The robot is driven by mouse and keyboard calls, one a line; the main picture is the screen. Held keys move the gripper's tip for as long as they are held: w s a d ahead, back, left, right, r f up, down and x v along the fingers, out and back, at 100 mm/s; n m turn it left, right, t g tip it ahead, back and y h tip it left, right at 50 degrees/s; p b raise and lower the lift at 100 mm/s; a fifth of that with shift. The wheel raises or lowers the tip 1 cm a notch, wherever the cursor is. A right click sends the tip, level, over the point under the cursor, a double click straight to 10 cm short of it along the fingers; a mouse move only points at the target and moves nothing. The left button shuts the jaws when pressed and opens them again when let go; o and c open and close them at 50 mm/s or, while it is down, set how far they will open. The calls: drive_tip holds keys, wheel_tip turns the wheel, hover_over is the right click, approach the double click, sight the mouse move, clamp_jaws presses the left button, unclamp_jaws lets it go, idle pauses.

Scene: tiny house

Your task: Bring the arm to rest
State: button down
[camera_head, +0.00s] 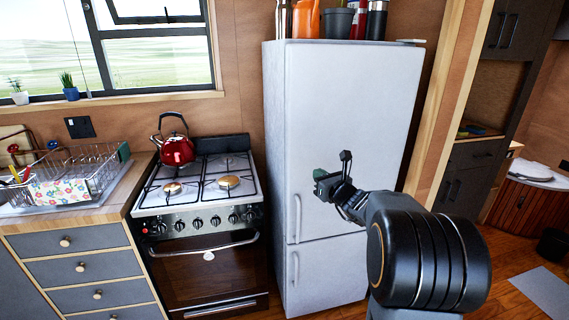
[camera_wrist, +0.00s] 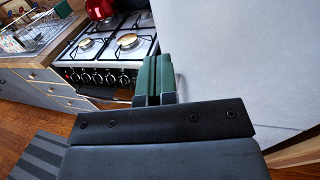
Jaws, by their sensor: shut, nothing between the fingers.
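My gripper (camera_head: 322,184) is in front of the white fridge in the head view, at the end of my bent black arm. In the wrist view its two green-tipped fingers (camera_wrist: 153,80) lie side by side, shut, with nothing between them. The fingers point toward the gap between the stove and the fridge. I cannot tell how far they are from the fridge door.
The white fridge (camera_head: 335,110) stands behind my arm, with containers on top. Left of it is a stove (camera_head: 205,215) with a red kettle (camera_head: 177,150). A counter with a wire dish rack (camera_head: 95,165) is further left. Wooden floor (camera_head: 510,270) shows at right.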

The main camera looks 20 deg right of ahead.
drive_tip(key=s+a+f+n+g+y+p, duration=0.1)
drive_tip(key=s+a+f+n+g+y, duration=0.1)
drive_tip(key=s+a+f+n+g, duration=0.6)
drive_tip(key=s+a+f+n+g+y, duration=0.15)
drive_tip(key=s+a+n+g, duration=0.35)
drive_tip(key=n, duration=0.7)
drive_tip(key=s+r+n+h+p, duration=0.1)
drive_tip(key=s+n+h, duration=0.2)
drive_tip(key=s+n, duration=0.4)
drive_tip(key=s+r+n+g+h+p, duration=0.1)
drive_tip(key=s+r+n+h+p, duration=0.1)
drive_tip(key=s+n, duration=0.5)
drive_tip(key=shift+s+a+h, duration=0.45)
drive_tip(key=shift+s+h, duration=0.3)
drive_tip(key=shift+h, duration=0.1)
